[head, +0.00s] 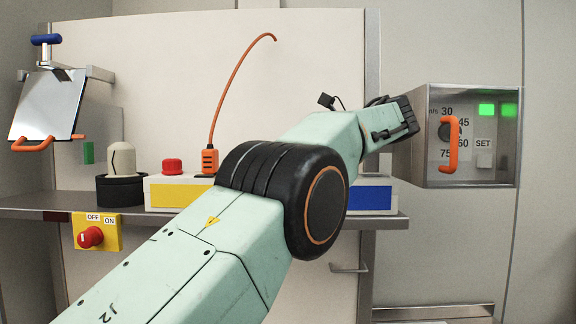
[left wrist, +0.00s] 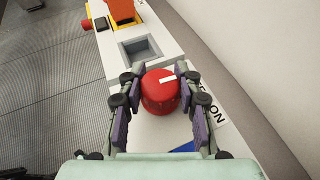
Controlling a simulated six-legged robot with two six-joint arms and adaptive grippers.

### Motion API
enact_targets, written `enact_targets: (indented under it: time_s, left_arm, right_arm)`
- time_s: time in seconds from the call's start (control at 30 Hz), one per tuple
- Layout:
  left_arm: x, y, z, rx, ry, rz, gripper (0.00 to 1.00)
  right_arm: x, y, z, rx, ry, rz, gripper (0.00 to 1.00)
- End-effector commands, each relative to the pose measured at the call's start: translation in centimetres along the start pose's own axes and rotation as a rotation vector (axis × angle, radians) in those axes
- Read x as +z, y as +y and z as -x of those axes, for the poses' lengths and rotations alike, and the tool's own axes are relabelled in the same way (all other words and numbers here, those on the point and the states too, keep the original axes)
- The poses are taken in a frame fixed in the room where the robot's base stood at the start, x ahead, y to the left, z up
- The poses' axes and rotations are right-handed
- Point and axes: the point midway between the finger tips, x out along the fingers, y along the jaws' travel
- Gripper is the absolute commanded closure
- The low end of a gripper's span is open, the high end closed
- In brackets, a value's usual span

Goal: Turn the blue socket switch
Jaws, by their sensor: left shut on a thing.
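In the left wrist view, a round red knob (left wrist: 160,97) with a white mark sits on a white panel (left wrist: 152,134). A label beside it reads ON at its end; the rest of the label is partly covered. A blue patch (left wrist: 184,147) shows on the panel near the knob. My left gripper (left wrist: 160,76) has its fingers on both sides of the knob and is shut on it. In the head view, my arm hides the knob and the gripper; the blue front face (head: 370,197) of the box shows right of my arm. My right gripper is not in view.
An empty square socket (left wrist: 140,48) lies beyond the knob. An orange plug with a cable (head: 209,160) and a red button (head: 172,166) are on the yellow-fronted part. A grey oven-like box with an orange handle (head: 449,145) is at right, and a yellow OFF/ON switch plate (head: 110,236) at left.

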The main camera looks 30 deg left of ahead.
Motion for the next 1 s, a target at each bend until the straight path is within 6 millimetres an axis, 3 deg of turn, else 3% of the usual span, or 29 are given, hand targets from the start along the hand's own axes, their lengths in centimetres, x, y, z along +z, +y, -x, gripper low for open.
enact_targets:
  time_s: [0.67, 0.7, 0.93, 1.0]
  left_arm:
    - [0.5, 0.01, 0.35, 0.003, -0.007, 0.015, 0.98]
    - [0.5, 0.0, 0.35, 0.003, -0.006, 0.015, 0.64]
    - [0.29, 0.0, 0.2, 0.007, -0.004, 0.011, 0.45]
    - [0.24, 0.0, 0.15, 0.008, -0.003, 0.01, 0.43]
  right_arm:
    - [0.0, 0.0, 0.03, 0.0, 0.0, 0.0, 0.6]
    - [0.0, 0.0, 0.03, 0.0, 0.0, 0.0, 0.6]
    - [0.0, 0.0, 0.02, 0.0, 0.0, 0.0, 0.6]
    - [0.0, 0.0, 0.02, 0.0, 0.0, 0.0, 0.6]
